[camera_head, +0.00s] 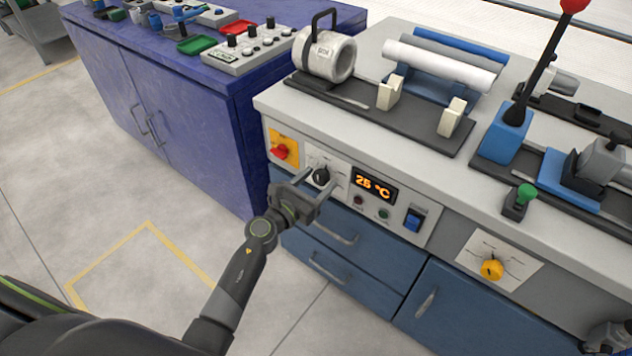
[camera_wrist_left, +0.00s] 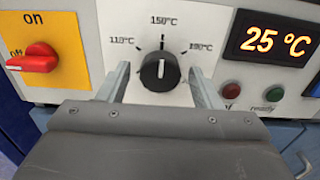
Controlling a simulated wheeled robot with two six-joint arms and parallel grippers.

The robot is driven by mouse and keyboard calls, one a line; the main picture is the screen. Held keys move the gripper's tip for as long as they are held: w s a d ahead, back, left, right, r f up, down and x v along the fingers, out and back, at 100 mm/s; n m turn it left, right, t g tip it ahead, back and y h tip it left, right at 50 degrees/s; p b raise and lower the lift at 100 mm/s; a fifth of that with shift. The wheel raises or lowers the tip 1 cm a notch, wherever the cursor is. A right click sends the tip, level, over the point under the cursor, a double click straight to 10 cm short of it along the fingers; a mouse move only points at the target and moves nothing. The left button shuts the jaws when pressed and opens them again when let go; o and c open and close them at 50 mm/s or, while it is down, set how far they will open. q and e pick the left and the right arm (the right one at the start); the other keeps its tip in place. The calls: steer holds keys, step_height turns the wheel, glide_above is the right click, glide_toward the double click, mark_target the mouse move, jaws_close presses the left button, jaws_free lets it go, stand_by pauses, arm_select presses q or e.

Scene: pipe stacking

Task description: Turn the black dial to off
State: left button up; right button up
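The black dial (camera_head: 321,176) sits on a white plate on the front panel of the workbench. My left gripper (camera_head: 318,181) is open, with one finger on each side of the dial. In the left wrist view the fingers of my left gripper (camera_wrist_left: 161,82) stand apart from the dial with gaps on both sides. My right gripper is not clearly visible.
Left of the dial is a red switch (camera_wrist_left: 32,59) on a yellow plate marked on and off. To the right are an orange 25 °C display (camera_head: 374,186), small red and green lamps, a blue rocker switch (camera_head: 413,219) and a yellow knob (camera_head: 491,268). Drawer handles (camera_head: 332,233) protrude below.

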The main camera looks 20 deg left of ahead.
arm_select(q)
steer(key=c, duration=0.9)
